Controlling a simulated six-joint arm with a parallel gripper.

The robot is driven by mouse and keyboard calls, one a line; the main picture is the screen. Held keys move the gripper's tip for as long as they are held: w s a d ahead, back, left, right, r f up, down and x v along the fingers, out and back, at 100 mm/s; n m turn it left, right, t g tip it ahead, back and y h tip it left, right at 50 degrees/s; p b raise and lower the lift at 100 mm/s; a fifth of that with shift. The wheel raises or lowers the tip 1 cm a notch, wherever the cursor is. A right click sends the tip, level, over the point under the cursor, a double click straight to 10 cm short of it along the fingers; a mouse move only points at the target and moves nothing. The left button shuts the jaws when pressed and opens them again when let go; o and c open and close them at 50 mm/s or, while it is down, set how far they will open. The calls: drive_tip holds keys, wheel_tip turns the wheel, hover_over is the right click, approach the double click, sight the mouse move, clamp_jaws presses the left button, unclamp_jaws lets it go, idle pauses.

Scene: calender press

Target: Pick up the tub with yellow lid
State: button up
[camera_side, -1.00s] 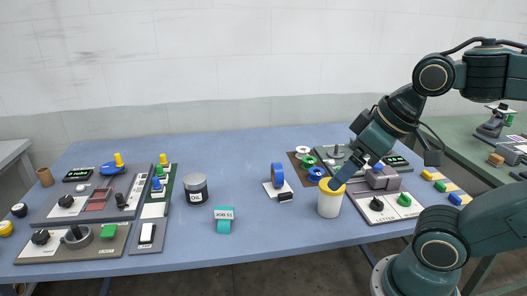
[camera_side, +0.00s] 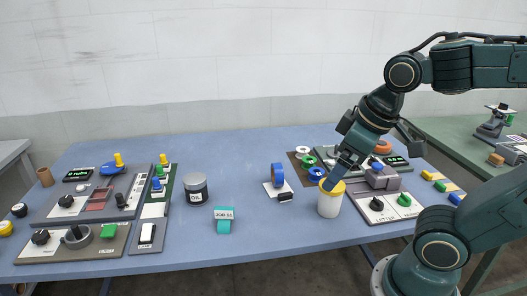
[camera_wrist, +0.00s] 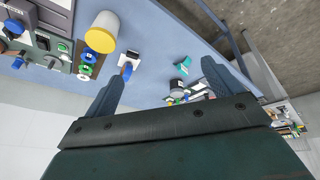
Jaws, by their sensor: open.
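The tub with the yellow lid (camera_side: 330,203) stands upright near the front edge of the table, a white body under a yellow lid. In the wrist view the tub (camera_wrist: 102,32) is at the upper left, beyond and to the left of the left finger. My gripper (camera_side: 331,184) overlaps the lid in the side view. In the wrist view my gripper (camera_wrist: 160,80) is open, with its fingers wide apart and nothing between them. The tub is outside the gap between the fingers there. I cannot tell whether a finger touches the lid.
A control panel (camera_side: 390,209) with a black knob and green button lies right of the tub. Colored spools (camera_side: 308,161) sit behind. A grey jar (camera_side: 195,189) and teal tape dispenser (camera_side: 224,222) are farther left, with clear table between.

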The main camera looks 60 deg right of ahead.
drive_tip(key=w+d+f+n+g+h, duration=0.3)
drive_tip(key=w+d+f, duration=0.1)
drive_tip(key=w, duration=0.1)
drive_tip(key=n+g+h, duration=0.5)
drive_tip(key=n+h, duration=0.1)
drive_tip(key=n, duration=0.1)
approach(330, 198)
wheel_tip(330, 198, up, 2)
drive_tip(key=w, duration=0.1)
drive_tip(key=n+h, duration=0.1)
drive_tip(key=w+f+n+g+h, duration=0.1)
drive_tip(key=n+h, duration=0.1)
drive_tip(key=shift+d+f, duration=0.1)
drive_tip(key=shift+f, duration=0.05)
drive_tip(key=shift+d, duration=0.1)
drive_tip(key=shift+x, duration=4.3)
drive_tip(key=shift+s, duration=0.1)
drive_tip(key=shift+x, duration=2.55)
drive_tip(key=shift+f, duration=0.15)
drive_tip(key=shift+c, duration=0.2)
